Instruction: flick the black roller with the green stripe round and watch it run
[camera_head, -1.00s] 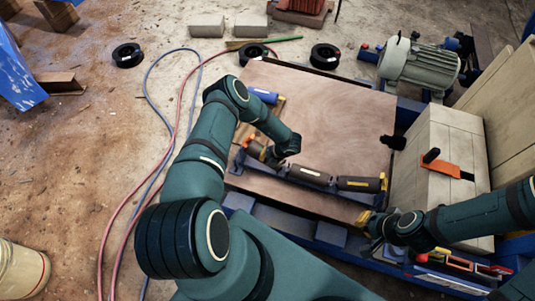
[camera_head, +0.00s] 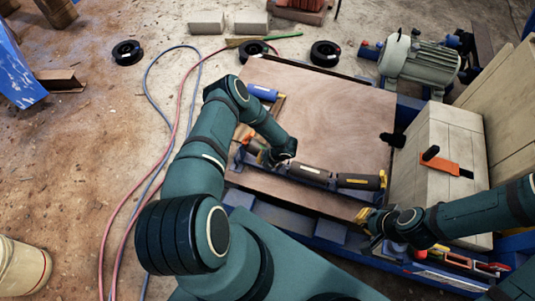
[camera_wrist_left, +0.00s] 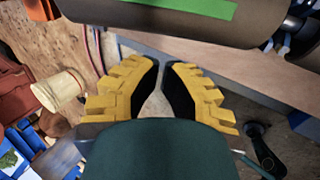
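The black roller with the green stripe (camera_wrist_left: 150,22) crosses the top of the left wrist view, its bright green stripe facing the camera. My left gripper (camera_wrist_left: 161,66) has yellow, stepped fingers with black inner faces. Its tips are close together, with nothing seen between them, and point at the roller just below it; I cannot tell whether they touch. In the head view my left gripper (camera_head: 270,160) is at the left part of the roller row, partly hidden by its wrist.
A blue roller (camera_head: 262,93) is at the board's upper left. A wooden board (camera_head: 330,110) lies behind. A grey motor (camera_head: 420,62) and a wooden box (camera_head: 440,140) stand right. Hoses (camera_head: 152,95) run left.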

